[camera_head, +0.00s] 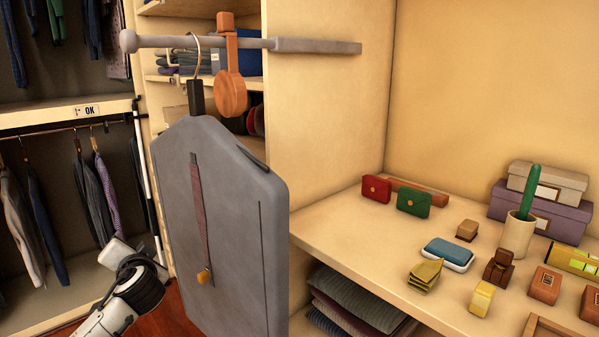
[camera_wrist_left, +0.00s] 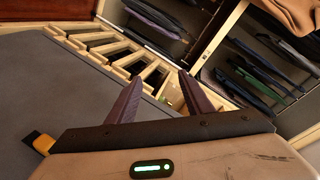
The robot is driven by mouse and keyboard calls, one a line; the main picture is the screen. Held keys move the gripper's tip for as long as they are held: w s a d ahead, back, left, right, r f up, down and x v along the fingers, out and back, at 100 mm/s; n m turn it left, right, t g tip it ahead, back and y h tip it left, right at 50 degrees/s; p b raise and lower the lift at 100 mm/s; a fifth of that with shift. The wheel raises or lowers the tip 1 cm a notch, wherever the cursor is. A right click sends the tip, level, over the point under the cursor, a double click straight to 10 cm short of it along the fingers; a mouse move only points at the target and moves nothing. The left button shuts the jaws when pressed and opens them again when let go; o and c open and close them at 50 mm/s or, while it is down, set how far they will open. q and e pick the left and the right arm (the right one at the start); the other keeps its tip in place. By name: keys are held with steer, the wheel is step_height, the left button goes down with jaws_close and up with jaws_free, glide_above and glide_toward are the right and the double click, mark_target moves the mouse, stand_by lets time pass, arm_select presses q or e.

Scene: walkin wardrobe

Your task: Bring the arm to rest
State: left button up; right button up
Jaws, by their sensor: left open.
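My left arm (camera_head: 130,292) comes in at the lower left of the head view, left of a hanging grey garment bag (camera_head: 240,200). I cannot make out its fingertips clearly there. In the left wrist view my left gripper (camera_wrist_left: 160,100) is open, its two dark fingers spread with nothing held between them. A grey surface (camera_wrist_left: 50,95), which looks like the garment bag, is close on the left, with a yellow-orange piece (camera_wrist_left: 42,143) at its lower edge. My right gripper is not in view.
The bag hangs from a grey rod (camera_head: 320,46) beside an orange round hanging piece (camera_head: 231,95). A shelf (camera_head: 340,232) at right carries red and green purses, boxes and a cup holding a green object. Clothes hang at left (camera_head: 95,195). Folded textiles (camera_head: 360,303) lie below the shelf.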

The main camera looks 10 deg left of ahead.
arm_select(q)
steer(key=s+d+f+m+h, duration=0.2)
steer(key=s+d+f, duration=0.15)
steer(key=f, duration=0.45)
steer(key=s+d+f+m+h, duration=0.1)
steer(key=s+d+f+h, duration=0.2)
steer(key=f, duration=0.4)
steer(key=s+d+f+m+h, duration=0.25)
steer(key=s+f, duration=0.25)
steer(key=f, duration=0.3)
steer(key=s+d+f+g+h, duration=0.15)
steer(key=s+d+f, duration=0.25)
steer(key=s, duration=0.4)
steer(key=s+d+f+g+h, duration=0.1)
steer(key=s+d+f+h, duration=0.2)
steer(key=s, duration=0.5)
steer(key=s+d+f+g, duration=0.1)
steer(key=s+d+f, duration=0.3)
steer(key=s, duration=0.3)
steer(key=w+d+r+n+t+h, duration=0.1)
steer(key=d+n, duration=0.4)
steer(key=d, duration=0.7)
steer(key=shift+w+d+r, duration=0.15)
steer(key=shift+w+r, duration=0.05)
steer(key=shift+r, duration=0.05)
